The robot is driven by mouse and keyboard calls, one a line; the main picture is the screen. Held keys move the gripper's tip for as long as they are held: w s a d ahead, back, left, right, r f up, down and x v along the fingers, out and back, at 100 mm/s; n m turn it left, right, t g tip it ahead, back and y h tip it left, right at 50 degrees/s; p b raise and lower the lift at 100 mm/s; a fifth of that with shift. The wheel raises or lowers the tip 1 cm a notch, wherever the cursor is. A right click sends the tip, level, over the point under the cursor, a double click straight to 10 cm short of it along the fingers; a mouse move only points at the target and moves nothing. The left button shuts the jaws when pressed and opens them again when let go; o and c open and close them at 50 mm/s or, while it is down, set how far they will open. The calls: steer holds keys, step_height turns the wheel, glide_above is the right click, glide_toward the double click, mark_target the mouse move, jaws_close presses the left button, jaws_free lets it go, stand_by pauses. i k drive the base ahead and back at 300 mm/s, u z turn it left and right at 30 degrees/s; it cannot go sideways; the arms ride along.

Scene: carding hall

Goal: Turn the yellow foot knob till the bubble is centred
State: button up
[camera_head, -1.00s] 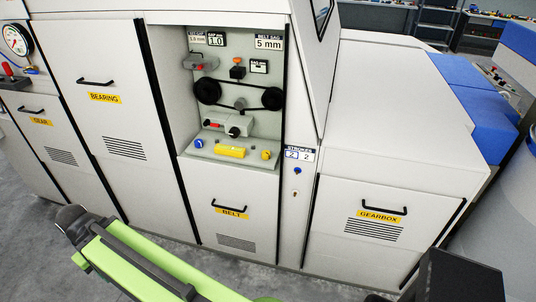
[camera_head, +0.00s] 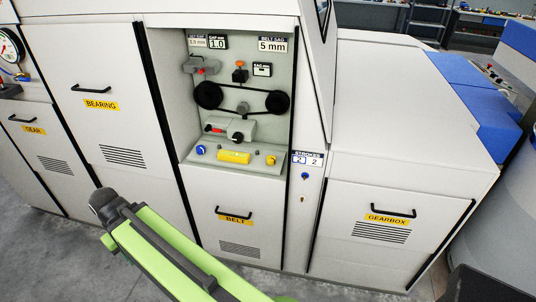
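The yellow foot knob (camera_head: 271,160) is small and sits at the right end of the shelf in the open belt bay. A yellow level block (camera_head: 233,156) lies left of it on the same shelf. The bubble is too small to make out. A blue knob (camera_head: 201,150) sits at the shelf's left end. My green arm link crosses the bottom of the view, with its dark joint below and left of the bay. My gripper is not in view, and nothing of mine touches the knob.
The bay's shelf (camera_head: 214,164) juts out above the closed BELT door (camera_head: 234,196). A grey unit (camera_head: 230,126) and a belt on two black pulleys (camera_head: 275,102) stand above the shelf. The GEARBOX panel (camera_head: 385,240) is at right. Grey floor (camera_head: 60,255) is clear at lower left.

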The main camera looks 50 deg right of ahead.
mark_target(270, 159)
steer(key=i, duration=0.85)
steer(key=u, duration=0.05)
